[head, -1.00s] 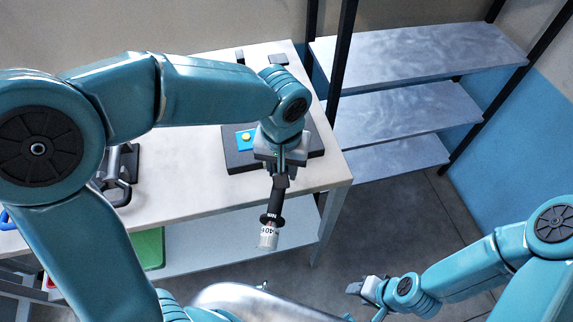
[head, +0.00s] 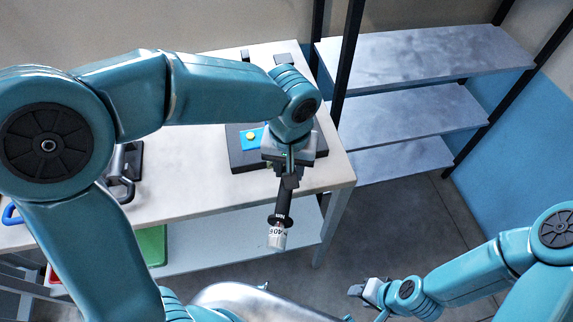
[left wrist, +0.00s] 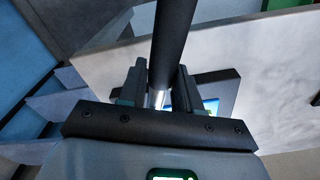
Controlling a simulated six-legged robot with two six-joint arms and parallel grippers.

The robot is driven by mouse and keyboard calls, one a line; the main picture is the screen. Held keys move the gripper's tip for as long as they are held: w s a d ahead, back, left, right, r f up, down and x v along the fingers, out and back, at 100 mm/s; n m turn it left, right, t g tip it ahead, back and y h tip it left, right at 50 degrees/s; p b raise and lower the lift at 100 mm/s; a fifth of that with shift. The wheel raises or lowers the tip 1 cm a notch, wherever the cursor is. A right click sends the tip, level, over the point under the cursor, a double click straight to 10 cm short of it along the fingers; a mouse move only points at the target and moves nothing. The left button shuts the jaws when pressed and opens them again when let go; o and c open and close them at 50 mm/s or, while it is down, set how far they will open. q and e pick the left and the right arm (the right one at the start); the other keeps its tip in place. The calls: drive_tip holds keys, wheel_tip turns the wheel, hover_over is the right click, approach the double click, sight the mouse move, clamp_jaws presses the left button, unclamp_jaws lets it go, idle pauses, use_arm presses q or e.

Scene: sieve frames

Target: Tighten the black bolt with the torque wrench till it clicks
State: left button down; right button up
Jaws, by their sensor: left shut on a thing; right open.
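My left gripper (head: 288,172) is shut on the torque wrench (head: 284,203), near the front right edge of the table. The wrench has a black grip and a pale end band with printed marks, pointing down and toward me. In the left wrist view the black wrench handle (left wrist: 173,45) stands between the two fingers (left wrist: 158,88). A dark plate (head: 240,160) with a blue patch and a yellow round spot lies on the table behind the gripper. The black bolt cannot be made out; the arm covers part of the plate. My right gripper (head: 368,292) is open and empty at the lower right, away from the table.
The pale table (head: 190,180) has a dark metal clamp-like object (head: 124,172) at left. A green bin (head: 152,245) sits on the lower shelf. Grey shelves (head: 420,60) stand at the back right. The floor at right of the table is clear.

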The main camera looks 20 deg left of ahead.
use_arm(q)
drive_tip(key=shift+r, duration=0.15)
drive_tip(key=shift+r+p, duration=1.95)
drive_tip(key=shift+r, duration=0.5)
drive_tip(key=shift+d, duration=0.1)
